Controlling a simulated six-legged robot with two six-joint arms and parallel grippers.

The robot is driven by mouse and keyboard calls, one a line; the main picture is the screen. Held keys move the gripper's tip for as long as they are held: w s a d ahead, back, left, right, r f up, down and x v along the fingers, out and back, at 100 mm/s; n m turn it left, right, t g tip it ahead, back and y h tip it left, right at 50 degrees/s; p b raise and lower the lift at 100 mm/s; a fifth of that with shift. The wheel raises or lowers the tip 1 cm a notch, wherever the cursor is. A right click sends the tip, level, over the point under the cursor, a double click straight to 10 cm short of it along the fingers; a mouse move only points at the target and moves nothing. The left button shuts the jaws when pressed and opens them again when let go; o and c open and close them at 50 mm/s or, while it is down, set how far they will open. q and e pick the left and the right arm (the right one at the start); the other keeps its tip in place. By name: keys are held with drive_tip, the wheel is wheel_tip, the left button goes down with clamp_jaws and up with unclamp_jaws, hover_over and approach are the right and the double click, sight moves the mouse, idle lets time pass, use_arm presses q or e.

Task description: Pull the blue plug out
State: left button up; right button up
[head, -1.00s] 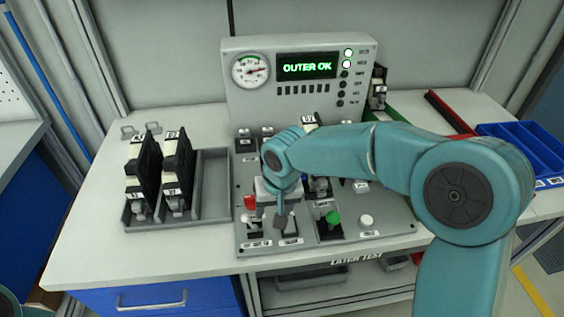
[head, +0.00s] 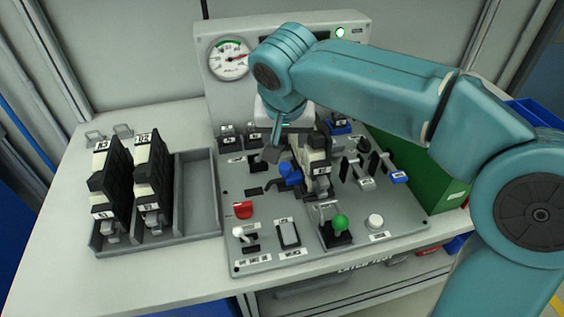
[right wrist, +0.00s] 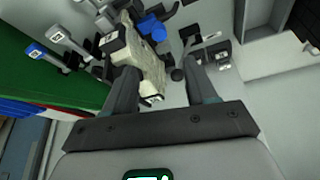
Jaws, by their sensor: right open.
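A blue plug (head: 289,172) sits on the sloped test panel (head: 232,205), against the left side of an upright beige and black module (head: 318,165). It also shows in the right wrist view (right wrist: 151,28), beyond the fingertips. My right gripper (head: 290,150) is open and reaches down over the panel just behind and above the plug. In the right wrist view its two fingers (right wrist: 162,78) are apart, with the beige module (right wrist: 145,58) close to the left finger. I see nothing held. My left gripper is out of view.
A grey tray (head: 195,185) with two black modules stands at the left. A red knob (head: 243,210), a green knob (head: 340,222) and a white button (head: 375,221) are on the panel's front. A blue-handled lever (head: 398,177) and a green bin (head: 435,170) are at the right.

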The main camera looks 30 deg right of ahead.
sight(284, 166)
drive_tip(key=x, duration=1.3)
drive_tip(key=shift+f+b, duration=0.25)
drive_tip(key=shift+b, duration=0.1)
drive_tip(key=shift+s+d+r, duration=0.1)
drive_tip(key=shift+c, duration=0.3)
clamp_jaws()
